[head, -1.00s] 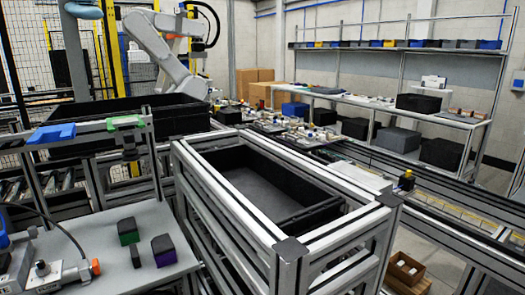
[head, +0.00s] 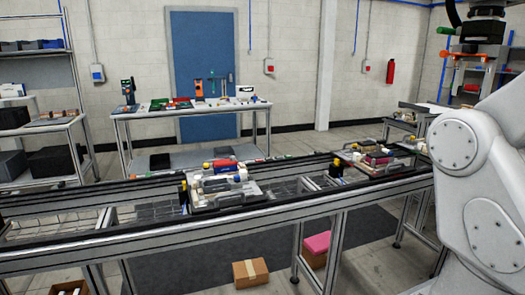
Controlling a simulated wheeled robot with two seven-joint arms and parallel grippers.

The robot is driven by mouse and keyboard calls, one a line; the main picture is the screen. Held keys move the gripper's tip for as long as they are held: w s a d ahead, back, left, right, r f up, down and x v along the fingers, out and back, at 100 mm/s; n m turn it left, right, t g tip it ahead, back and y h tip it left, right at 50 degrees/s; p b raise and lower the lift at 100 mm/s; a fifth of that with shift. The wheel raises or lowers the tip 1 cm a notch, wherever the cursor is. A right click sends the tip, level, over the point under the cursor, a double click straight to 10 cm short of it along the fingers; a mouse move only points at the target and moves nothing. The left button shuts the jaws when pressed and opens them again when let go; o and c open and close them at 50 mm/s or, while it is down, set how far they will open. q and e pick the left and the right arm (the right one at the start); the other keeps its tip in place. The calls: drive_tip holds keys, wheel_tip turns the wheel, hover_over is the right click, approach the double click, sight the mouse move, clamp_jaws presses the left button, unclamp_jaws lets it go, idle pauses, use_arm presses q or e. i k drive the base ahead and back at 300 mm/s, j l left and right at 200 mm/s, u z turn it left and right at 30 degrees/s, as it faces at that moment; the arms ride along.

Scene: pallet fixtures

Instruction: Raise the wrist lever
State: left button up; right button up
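A pallet fixture (head: 240,201) sits on the conveyor in the middle of the head view, carrying red, blue, white and yellow parts. A second pallet fixture (head: 402,167) with dark red and yellow parts sits further right. I cannot tell which small part is the wrist lever, or whether it is up or down. Neither of my grippers can be made out. A large white arm (head: 485,190) fills the right edge; I cannot tell whether it is mine. A dark tool-like part shows at the top right, cut off by the frame.
The conveyor frame (head: 130,240) runs across the view. Behind it stand a workbench (head: 185,113) with tools and a shelf (head: 35,125) at the left. A cardboard box (head: 250,272) and a pink-topped box (head: 318,246) lie on the floor below the conveyor. Floor behind the conveyor is partly clear.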

sight(441, 31)
drive_tip(key=i+z, duration=0.3)
drive_tip(key=z, duration=0.15)
drive_tip(key=i+z, duration=0.3)
drive_tip(key=z, duration=0.2)
drive_tip(key=i+j+z, duration=0.15)
drive_tip(key=i+z, duration=0.15)
drive_tip(key=z, duration=0.15)
